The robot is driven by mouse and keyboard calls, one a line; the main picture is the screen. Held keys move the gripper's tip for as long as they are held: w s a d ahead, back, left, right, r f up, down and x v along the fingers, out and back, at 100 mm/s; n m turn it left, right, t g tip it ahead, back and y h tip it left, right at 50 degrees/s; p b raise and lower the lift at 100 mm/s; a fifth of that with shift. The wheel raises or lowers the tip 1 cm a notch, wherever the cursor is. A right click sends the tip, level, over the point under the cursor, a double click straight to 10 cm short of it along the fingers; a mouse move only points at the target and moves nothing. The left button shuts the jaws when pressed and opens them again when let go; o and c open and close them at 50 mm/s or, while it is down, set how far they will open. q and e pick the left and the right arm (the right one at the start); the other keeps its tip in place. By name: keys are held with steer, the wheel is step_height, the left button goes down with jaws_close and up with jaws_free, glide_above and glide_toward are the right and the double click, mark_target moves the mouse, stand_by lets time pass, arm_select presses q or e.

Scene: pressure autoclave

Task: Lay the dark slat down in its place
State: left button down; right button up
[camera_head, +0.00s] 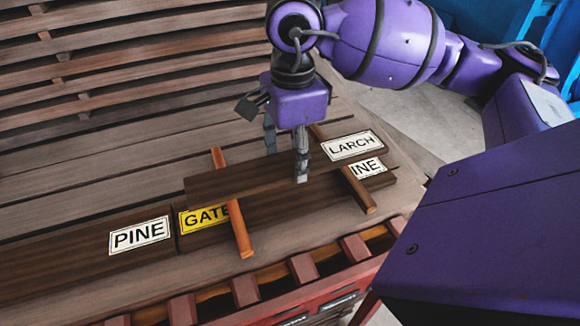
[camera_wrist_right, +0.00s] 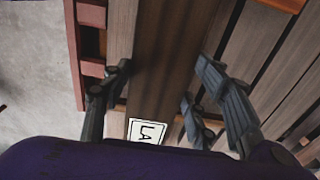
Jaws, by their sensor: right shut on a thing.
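The dark slat (camera_head: 235,180), with a white LARCH label (camera_head: 352,145) at its right end, lies crosswise over two orange-brown sticks, the left one (camera_head: 240,235) and the right one (camera_head: 358,190). I cannot tell whether it rests on them or hangs just above. My right gripper (camera_head: 286,165) comes down from above and is shut on the slat near its middle. In the right wrist view the slat (camera_wrist_right: 165,60) runs between the fingers (camera_wrist_right: 160,80). Below it lie dark boards with a yellow GATE label (camera_head: 200,217), partly covered, and a partly hidden label reading INE (camera_head: 367,167).
A board with a PINE label (camera_head: 140,235) lies at the left. A slatted wooden backrest (camera_head: 120,60) rises behind. A red-brown slatted rail (camera_head: 305,268) edges the front. Bare planks lie behind the slat.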

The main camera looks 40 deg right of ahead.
steer(key=shift+w+d+f, duration=0.2)
steer(key=shift+w+f, duration=0.25)
steer(key=shift+f, duration=0.1)
steer(key=shift+w+d+f, duration=0.15)
steer(key=shift+w+f, duration=0.25)
steer(key=shift+f, duration=0.15)
step_height(320, 180, down, 3)
steer(key=shift+w+f, duration=0.1)
steer(key=shift+f, duration=0.55)
steer(key=shift+f, duration=0.1)
steer(key=o, duration=1.5)
